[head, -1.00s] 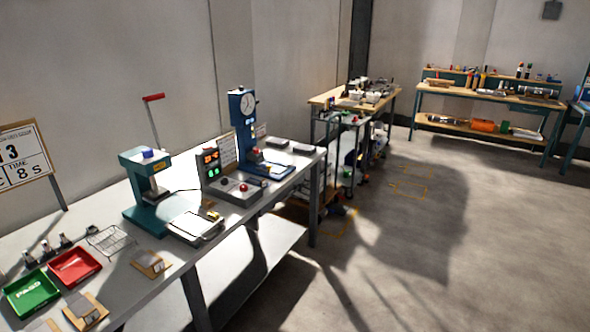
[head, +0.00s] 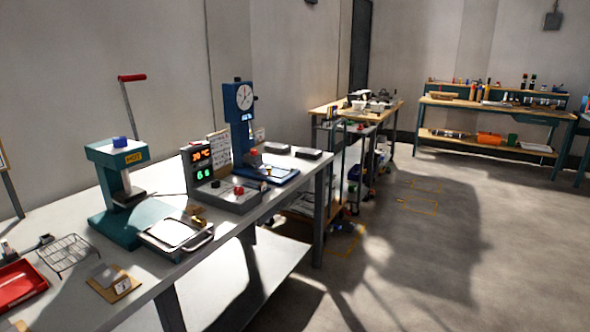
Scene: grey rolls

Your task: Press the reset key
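No key labelled reset can be read in the head view. A grey control box (head: 228,196) on the near bench has a red button (head: 239,190) on top and a panel with red and green digits (head: 202,163) behind it. A teal press (head: 113,183) to its left has a blue button (head: 120,142) on top, a "HOT" label and a raised red-handled lever (head: 132,77). A blue dial-gauge stand (head: 240,110) stands behind the box, with a small red knob (head: 254,152) near its base. Neither of my grippers is in view.
A metal tray (head: 176,234), a wire rack (head: 65,252), a red tray (head: 20,282) and a wooden block with a card (head: 113,284) lie along the near bench (head: 165,273). Further benches stand behind. The floor (head: 430,270) at right is open.

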